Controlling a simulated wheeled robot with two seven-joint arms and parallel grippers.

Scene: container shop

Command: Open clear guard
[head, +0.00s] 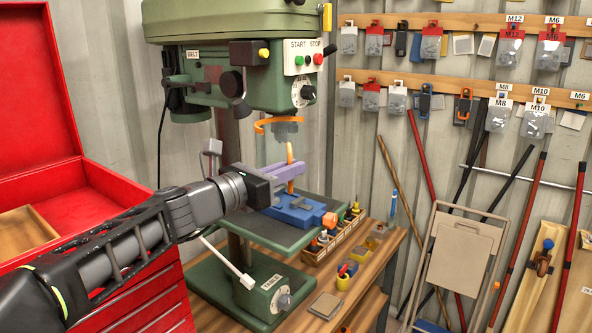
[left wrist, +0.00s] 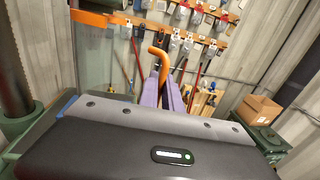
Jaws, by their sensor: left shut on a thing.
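An orange handle (head: 290,153), which I take to be the guard's, stands below the chuck. My left gripper (head: 292,174), with purple fingers, is shut on this handle above the blue vise. The left wrist view shows the orange handle (left wrist: 162,62) with a bent top, between the purple fingers (left wrist: 166,92). My right gripper is not in view.
The blue vise (head: 296,211) sits on the press table close under my gripper. A red tool cabinet (head: 110,195) stands at the left. A wooden tray of bits (head: 334,238) is on the bench, and a folded step stool (head: 458,260) stands at the right.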

